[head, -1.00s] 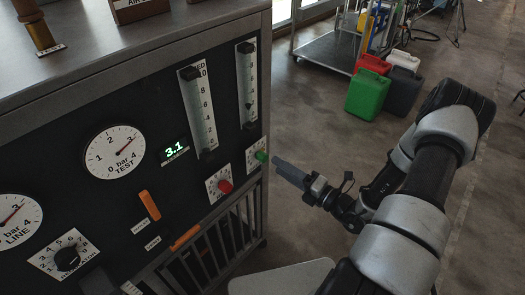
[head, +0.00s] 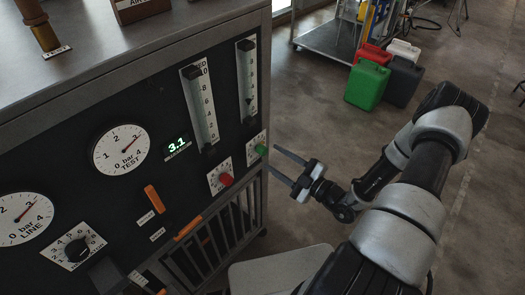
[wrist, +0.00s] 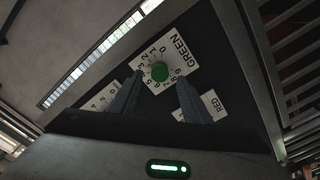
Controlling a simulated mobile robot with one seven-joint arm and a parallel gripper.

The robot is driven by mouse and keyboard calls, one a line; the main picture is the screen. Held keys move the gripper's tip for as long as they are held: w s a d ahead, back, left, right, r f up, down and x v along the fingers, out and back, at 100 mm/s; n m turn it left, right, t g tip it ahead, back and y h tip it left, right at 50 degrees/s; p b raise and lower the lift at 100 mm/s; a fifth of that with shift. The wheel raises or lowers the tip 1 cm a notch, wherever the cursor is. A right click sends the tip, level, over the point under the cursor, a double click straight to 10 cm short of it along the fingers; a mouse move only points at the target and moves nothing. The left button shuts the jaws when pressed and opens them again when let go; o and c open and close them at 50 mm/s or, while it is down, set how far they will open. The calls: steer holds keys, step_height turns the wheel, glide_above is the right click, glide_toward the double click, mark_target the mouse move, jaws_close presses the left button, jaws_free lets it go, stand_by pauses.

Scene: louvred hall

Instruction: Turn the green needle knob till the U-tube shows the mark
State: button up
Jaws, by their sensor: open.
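The green knob (head: 261,150) sits on a white dial plate at the right end of the black panel. In the wrist view the green knob (wrist: 160,72) is at the centre of its numbered plate marked GREEN. My gripper (head: 275,164) is open and empty, its two fingers pointing at the knob from the right, apart from it. In the wrist view the fingers (wrist: 160,82) show on either side below the knob. Two vertical scaled tubes, a left one (head: 202,110) and a right one (head: 247,80), stand above the knobs. I cannot tell a U-tube among them.
A red knob (head: 226,179) sits close to the left of the green one. Further left are a TEST gauge (head: 121,150), a 3.1 display (head: 177,145) and orange levers. Several cans, one a green can (head: 367,86), stand on the floor behind.

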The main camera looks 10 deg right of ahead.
mark_target(265, 152)
steer(key=shift+x, duration=2.4)
jaws_close()
